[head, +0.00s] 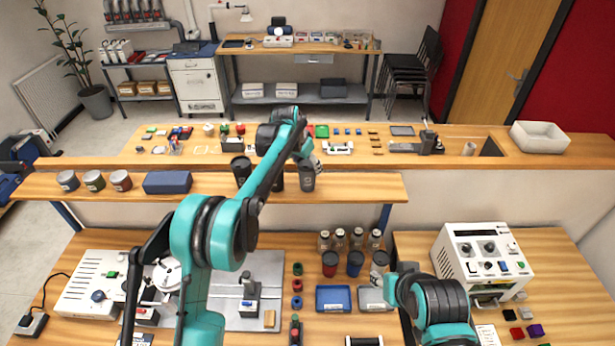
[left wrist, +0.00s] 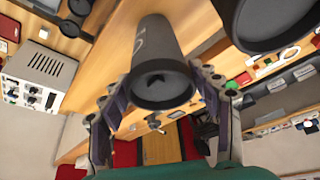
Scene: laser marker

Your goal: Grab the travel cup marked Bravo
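Three dark travel cups stand on the raised wooden shelf in the head view: a left one (head: 241,168), a middle one (head: 278,181) partly behind my arm, and a right one (head: 307,177). The right one bears a pale mark too small to read. My left gripper (head: 306,153) is at the right cup. In the left wrist view a dark cup (left wrist: 163,60) with a pale, unreadable mark lies between the spread fingers of this gripper (left wrist: 162,95); small gaps seem to show beside it. Another dark cup (left wrist: 272,18) is at the upper right. My right gripper (head: 381,264) is low, its fingers unclear.
Several tins, including a left one (head: 67,181), and a blue case (head: 167,182) share the shelf. A white box machine (head: 484,262) stands on the right bench. Jars (head: 340,239) and a blue tray (head: 333,299) are below. The shelf's right end is clear.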

